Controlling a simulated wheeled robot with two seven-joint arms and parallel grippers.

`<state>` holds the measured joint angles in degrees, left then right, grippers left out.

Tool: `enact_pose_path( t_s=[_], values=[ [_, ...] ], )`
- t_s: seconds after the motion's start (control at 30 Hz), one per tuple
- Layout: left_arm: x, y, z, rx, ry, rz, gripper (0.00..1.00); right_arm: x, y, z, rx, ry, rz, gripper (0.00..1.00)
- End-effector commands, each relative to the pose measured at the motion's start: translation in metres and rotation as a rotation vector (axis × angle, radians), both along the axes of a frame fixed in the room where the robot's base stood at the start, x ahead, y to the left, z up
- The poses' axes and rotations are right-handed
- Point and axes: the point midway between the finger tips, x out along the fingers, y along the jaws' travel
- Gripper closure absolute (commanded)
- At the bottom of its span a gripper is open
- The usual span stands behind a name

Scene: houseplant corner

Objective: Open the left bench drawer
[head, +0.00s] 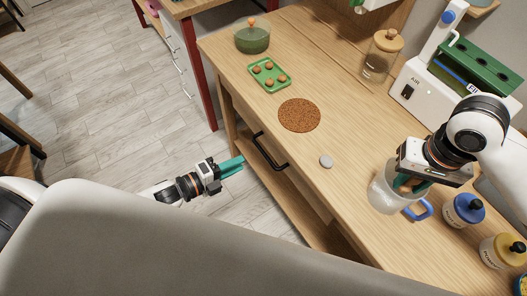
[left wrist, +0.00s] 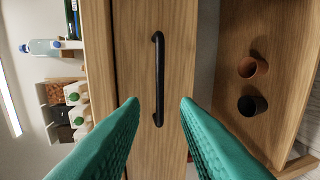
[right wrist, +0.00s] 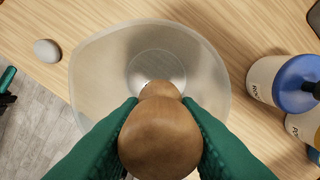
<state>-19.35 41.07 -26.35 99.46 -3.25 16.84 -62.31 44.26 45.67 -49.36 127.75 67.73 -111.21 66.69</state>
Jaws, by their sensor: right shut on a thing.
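The bench drawer front (left wrist: 135,50) is pale wood with a black bar handle (left wrist: 159,80); the handle also shows in the head view (head: 268,153) on the bench's front side. The drawer appears closed. My left gripper (head: 243,164) is open and empty, short of the handle. In the left wrist view its green fingers (left wrist: 160,103) lie either side of the handle's line, apart from it. My right gripper (right wrist: 160,103) is shut on a rounded wooden piece (right wrist: 160,138), held over or inside a clear jug (head: 380,193). The wooden piece's lower end is hidden.
The bench top holds a cork mat (head: 299,115), grey stone (head: 326,161), green tray (head: 269,75), green pot (head: 252,38) and glass jar (head: 380,58). Blue-lidded (head: 463,210) and yellow-lidded (head: 503,250) jars stand beside the jug. Two small pots (left wrist: 252,105) sit on the lower shelf.

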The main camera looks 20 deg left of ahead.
Motion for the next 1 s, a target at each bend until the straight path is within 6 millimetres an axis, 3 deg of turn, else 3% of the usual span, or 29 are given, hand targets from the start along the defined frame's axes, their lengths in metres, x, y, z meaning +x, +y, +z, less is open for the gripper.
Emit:
enact_pose_path(
  t_s=[0.3,0.5,0.9,1.0],
  values=[
    [0.050,-0.038,-0.011,-0.001,-0.003,0.000,0.72,0.000,0.000,0.004,0.000,0.000,0.000,0.93],
    [0.070,-0.055,-0.017,-0.001,-0.001,0.000,0.72,0.000,0.000,0.005,0.000,0.000,0.000,0.93],
    [0.076,-0.060,-0.020,0.001,0.001,0.000,0.72,0.000,0.000,0.005,0.000,0.000,0.000,0.93],
    [0.076,-0.060,-0.020,0.001,0.001,0.000,0.85,0.000,0.000,0.005,0.000,0.000,0.000,0.93]
  ],
)
